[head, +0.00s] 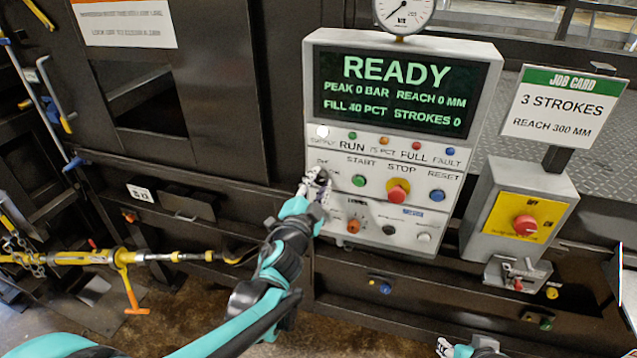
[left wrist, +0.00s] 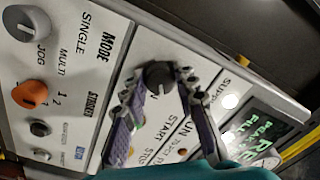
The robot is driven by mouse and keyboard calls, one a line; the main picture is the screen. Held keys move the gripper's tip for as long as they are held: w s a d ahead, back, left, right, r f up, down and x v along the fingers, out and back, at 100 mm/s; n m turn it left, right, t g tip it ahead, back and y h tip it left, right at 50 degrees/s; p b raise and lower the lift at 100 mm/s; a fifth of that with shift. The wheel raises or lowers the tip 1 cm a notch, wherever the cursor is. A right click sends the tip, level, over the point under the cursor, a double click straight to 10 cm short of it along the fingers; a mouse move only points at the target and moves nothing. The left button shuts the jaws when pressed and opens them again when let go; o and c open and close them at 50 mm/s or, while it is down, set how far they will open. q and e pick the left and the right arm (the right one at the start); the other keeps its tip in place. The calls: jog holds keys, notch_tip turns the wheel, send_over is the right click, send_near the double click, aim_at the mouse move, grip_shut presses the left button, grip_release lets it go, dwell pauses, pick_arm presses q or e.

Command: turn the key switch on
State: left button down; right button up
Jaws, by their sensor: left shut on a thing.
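The control panel (head: 440,185) faces me, and its screen (head: 395,90) reads READY. My left gripper (head: 317,180) is at the panel's left edge, left of the green START button (head: 359,181). In the left wrist view my left gripper (left wrist: 160,82) has its two fingers on either side of a dark round switch (left wrist: 158,73), shut on it. This looks like the key switch. In the head view the fingers hide it, and its exact turn angle cannot be told. My right gripper (head: 468,349) is only partly in view at the bottom edge.
A red STOP button (head: 397,191) and a blue RESET button (head: 437,195) sit right of START. An orange knob (head: 353,225) is below. The white supply lamp (head: 322,131) looks lit.

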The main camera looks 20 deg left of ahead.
dwell(0.3)
pick_arm(q)
jog(key=c, duration=1.2)
grip_release()
jog(key=shift+s, duration=0.1)
jog(key=s, duration=1.1)
jog(key=shift+s+a+f, duration=0.15)
jog(key=shift+s, duration=0.25)
